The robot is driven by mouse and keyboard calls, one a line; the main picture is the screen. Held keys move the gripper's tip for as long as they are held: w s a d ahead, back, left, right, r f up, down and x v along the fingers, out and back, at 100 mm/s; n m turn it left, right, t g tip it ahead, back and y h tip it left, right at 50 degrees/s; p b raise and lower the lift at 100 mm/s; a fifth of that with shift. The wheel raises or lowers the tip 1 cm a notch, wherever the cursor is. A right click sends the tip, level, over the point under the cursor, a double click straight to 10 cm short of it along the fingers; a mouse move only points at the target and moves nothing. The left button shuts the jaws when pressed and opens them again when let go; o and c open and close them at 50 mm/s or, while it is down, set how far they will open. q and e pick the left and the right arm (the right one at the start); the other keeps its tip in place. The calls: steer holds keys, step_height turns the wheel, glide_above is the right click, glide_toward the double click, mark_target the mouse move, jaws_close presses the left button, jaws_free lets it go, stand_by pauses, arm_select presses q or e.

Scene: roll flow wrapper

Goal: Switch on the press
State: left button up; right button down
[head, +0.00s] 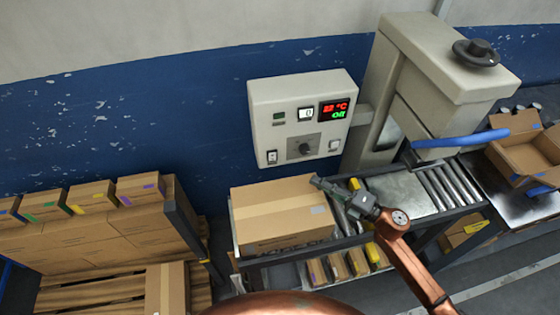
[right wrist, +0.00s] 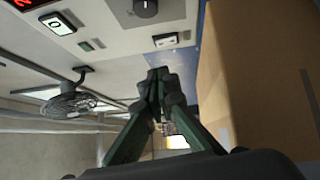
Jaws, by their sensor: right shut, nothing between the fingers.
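The press (head: 440,60) is a beige machine at the upper right. Its control box (head: 262,97) on the left carries a display (head: 334,110) with red "22 °C" and small green text, a counter (head: 306,114) showing 0, a black knob (head: 305,149), a rocker switch (head: 272,157) at lower left and a small light switch (head: 335,145) at lower right. My right gripper (head: 317,182) is shut and empty, below the box and apart from it. In the right wrist view its fingertips (right wrist: 158,76) point toward the panel, near a switch (right wrist: 165,40). My left gripper is out of view.
A closed cardboard box (head: 280,208) stands on the roller conveyor beside my right gripper; it also fills the right of the wrist view (right wrist: 255,70). A blue handle (head: 460,139) sticks out from the press. Stacked cartons (head: 95,240) stand at left.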

mark_target(269, 155)
steer(key=x, duration=1.4)
steer(key=shift+w+a, duration=0.15)
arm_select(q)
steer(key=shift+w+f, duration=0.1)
